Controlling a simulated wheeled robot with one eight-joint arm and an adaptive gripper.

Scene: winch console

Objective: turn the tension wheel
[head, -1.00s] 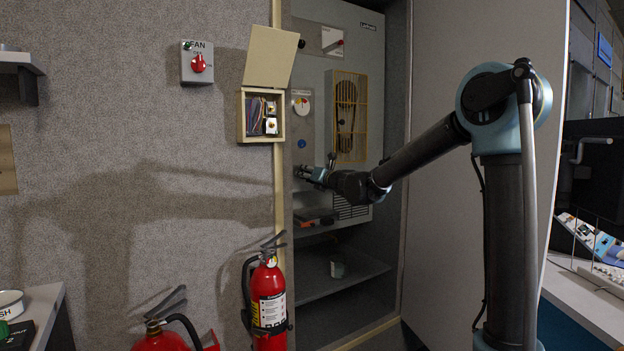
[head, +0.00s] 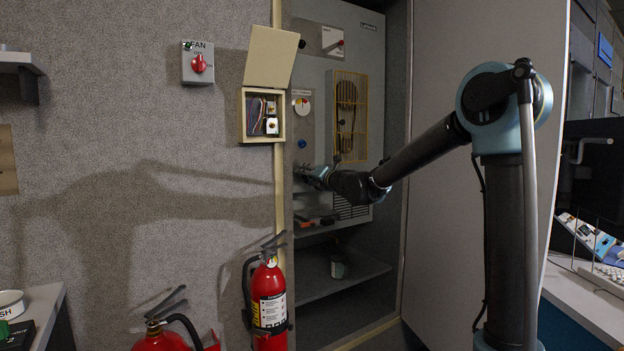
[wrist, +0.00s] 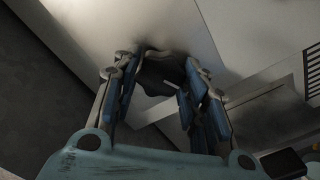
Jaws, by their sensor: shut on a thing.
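My gripper (head: 306,174) is at the front of the grey winch console (head: 312,70), below a blue button. In the wrist view its two blue-padded fingers (wrist: 168,75) are closed around a dark, lobed thing, which looks like the tension wheel (wrist: 160,72). The wheel sits between the fingertips against the pale panel. Its far side and hub are hidden. In the head view the fingers cover the wheel, so its turn angle cannot be told.
Above my gripper are a round gauge (head: 301,104), the blue button (head: 302,144) and a yellow grille (head: 349,117). An open fuse box (head: 262,116) is to the left. A shelf (head: 340,275) with a can is below. A red extinguisher (head: 268,297) stands at the lower left.

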